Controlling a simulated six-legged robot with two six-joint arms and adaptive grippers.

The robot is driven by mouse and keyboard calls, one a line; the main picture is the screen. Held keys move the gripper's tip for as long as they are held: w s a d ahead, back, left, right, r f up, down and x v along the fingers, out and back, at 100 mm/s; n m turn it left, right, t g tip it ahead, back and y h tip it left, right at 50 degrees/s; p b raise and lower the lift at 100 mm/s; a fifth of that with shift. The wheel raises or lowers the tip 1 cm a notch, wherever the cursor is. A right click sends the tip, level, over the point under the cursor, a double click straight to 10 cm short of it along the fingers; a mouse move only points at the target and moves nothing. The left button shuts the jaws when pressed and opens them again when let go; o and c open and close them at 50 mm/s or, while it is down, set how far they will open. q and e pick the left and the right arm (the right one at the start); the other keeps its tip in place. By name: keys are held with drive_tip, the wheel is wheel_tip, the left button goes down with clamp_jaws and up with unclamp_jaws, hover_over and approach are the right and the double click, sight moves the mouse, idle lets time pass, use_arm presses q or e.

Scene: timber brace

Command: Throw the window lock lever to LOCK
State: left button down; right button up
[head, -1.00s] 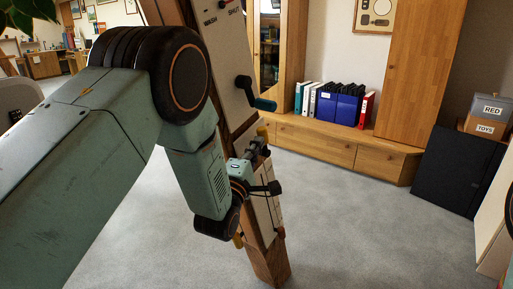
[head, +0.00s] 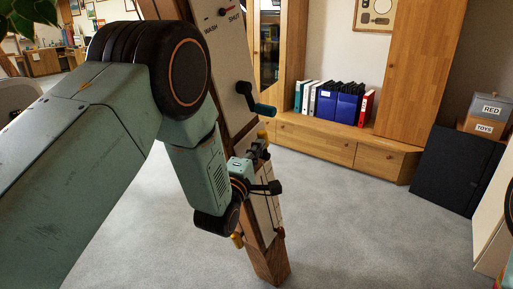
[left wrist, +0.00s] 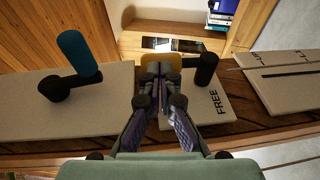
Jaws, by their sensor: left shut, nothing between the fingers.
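My left gripper (left wrist: 160,75) is shut and empty, over a pale panel (left wrist: 210,108) marked FREE on the timber post. A yellow piece (left wrist: 174,62) shows just beyond its fingertips, partly hidden; I cannot tell whether they touch it. A black knobbed lever (left wrist: 206,70) stands right of the fingers, close beside them. The word LOCK is not visible. In the head view the left gripper (head: 262,160) is small beside the leaning post (head: 268,262), with the yellow piece (head: 262,134) near its tips. My right gripper is not in view.
A crank with a teal handle (head: 264,110) juts from the upper panel, just above my left gripper; it also shows in the left wrist view (left wrist: 78,52). A low wooden cabinet (head: 330,143) with binders stands behind. Grey floor right of the post is clear.

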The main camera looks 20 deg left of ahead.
sight(265, 136)
use_arm(q)
drive_tip(key=shift+w+d+r+m+g+p, duration=0.2)
drive_tip(key=shift+w+r+g+p, duration=0.5)
drive_tip(key=shift+p, duration=1.25)
drive_tip(key=shift+w+d+r+m+g+p, duration=0.3)
drive_tip(key=shift+g+p, duration=0.7)
drive_tip(key=shift+p, duration=0.9)
drive_tip(key=shift+w+r+g+p, duration=0.1)
drive_tip(key=shift+w+g+p, duration=0.1)
drive_tip(key=shift+g+p, duration=0.55)
drive_tip(key=shift+w, duration=0.2)
drive_tip(key=shift+w+d+p, duration=0.1)
drive_tip(key=shift+w+p, duration=0.15)
drive_tip(key=shift+p, duration=0.15)
